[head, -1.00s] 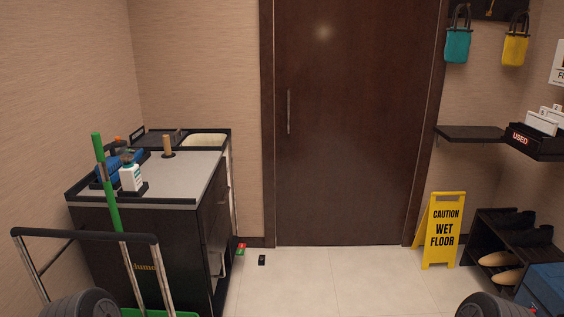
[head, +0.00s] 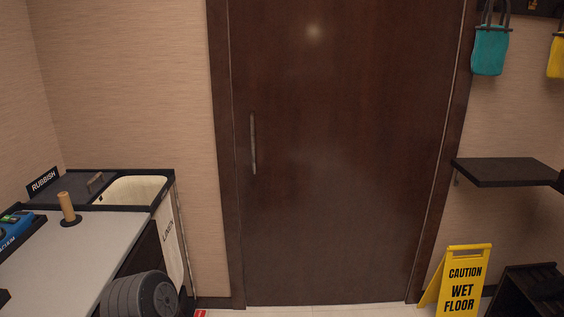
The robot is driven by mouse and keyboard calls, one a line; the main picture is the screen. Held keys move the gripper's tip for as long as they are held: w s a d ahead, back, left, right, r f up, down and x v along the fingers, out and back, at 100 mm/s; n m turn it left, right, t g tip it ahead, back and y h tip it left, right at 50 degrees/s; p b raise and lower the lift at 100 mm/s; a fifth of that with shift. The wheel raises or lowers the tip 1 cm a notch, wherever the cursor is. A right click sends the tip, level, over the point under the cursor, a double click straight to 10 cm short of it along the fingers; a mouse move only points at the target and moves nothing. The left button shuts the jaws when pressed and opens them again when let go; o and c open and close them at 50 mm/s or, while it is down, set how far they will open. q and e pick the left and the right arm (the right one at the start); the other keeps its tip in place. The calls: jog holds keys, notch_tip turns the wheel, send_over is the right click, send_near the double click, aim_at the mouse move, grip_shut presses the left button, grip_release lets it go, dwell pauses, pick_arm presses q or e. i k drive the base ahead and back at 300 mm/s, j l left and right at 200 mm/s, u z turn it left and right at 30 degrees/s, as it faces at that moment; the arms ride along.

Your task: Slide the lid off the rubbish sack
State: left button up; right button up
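A black sign reading RUBBISH (head: 42,181) stands at the back left of the cart. In front of it, a dark flat lid (head: 62,187) with a small bar handle (head: 95,182) lies over the left part of the black frame. What is under the lid is hidden. To its right the frame holds an open cream sack (head: 132,190), whose side reads LINEN. My grippers are not in view; a grey rounded part of my arm shows at the lower left, in front of the cart.
The cart's grey top (head: 65,245) carries an upright wooden peg (head: 67,208) and a blue item (head: 14,228) at the left. A dark door (head: 340,150) stands behind. A yellow wet floor sign (head: 463,280) and a shelf (head: 505,172) are at the right.

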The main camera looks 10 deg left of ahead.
aim_at(82, 188)
jog(key=i+l+u, duration=0.2)
jog(key=i+u, duration=0.25)
jog(key=i, duration=0.4)
jog(key=i+l+u, duration=0.45)
jog(key=i, duration=0.3)
jog(key=i+l+u, duration=0.45)
jog(key=i+l, duration=0.25)
jog(key=l, duration=0.1)
